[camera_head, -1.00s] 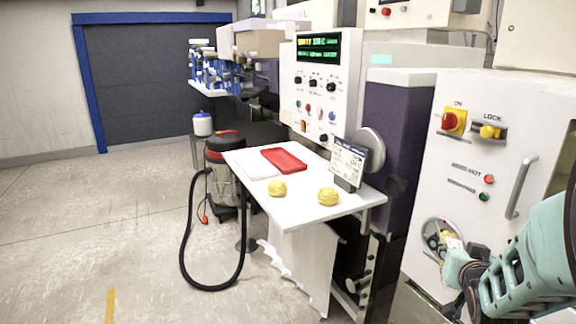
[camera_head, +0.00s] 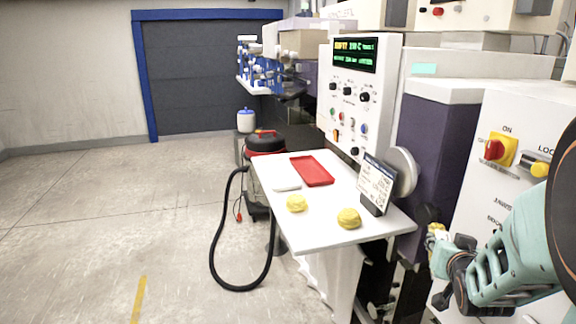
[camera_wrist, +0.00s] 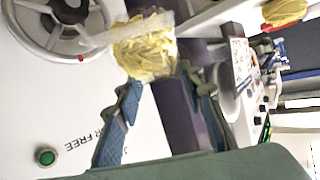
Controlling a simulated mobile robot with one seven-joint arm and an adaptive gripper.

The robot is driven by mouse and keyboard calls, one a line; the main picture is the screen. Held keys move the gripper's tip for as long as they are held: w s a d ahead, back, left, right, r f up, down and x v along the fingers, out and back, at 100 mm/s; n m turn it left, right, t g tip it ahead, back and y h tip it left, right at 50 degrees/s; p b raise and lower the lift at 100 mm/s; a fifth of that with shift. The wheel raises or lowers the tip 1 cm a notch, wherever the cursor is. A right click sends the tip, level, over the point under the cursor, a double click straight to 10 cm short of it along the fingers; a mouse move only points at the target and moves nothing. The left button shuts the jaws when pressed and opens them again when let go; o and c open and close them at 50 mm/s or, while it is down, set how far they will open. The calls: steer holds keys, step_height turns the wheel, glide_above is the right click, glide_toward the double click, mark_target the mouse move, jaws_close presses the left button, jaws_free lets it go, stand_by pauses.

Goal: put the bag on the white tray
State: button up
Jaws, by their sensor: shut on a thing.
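My gripper (camera_head: 443,254) is at the right of the head view, beside the machine and apart from the table. It is shut on a clear bag with yellow contents (camera_head: 436,234). In the wrist view, the held bag (camera_wrist: 146,52) sits at the fingertips of my gripper (camera_wrist: 160,80). The white tray (camera_head: 287,187) lies on the white table (camera_head: 325,236), left of a red tray (camera_head: 312,171). The white tray is hard to tell from the tabletop. It is well to the left of my gripper.
Two more yellow bags (camera_head: 296,203) (camera_head: 348,218) lie on the table's near part. A display (camera_head: 376,184) stands at its right edge. A vacuum cleaner (camera_head: 264,145) with a black hose stands left of the table. The floor at left is clear. A white cabinet (camera_head: 470,190) is close at right.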

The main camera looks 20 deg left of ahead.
step_height(320, 180, up, 11)
steer(key=p, duration=0.9)
steer(key=shift+f, duration=0.15)
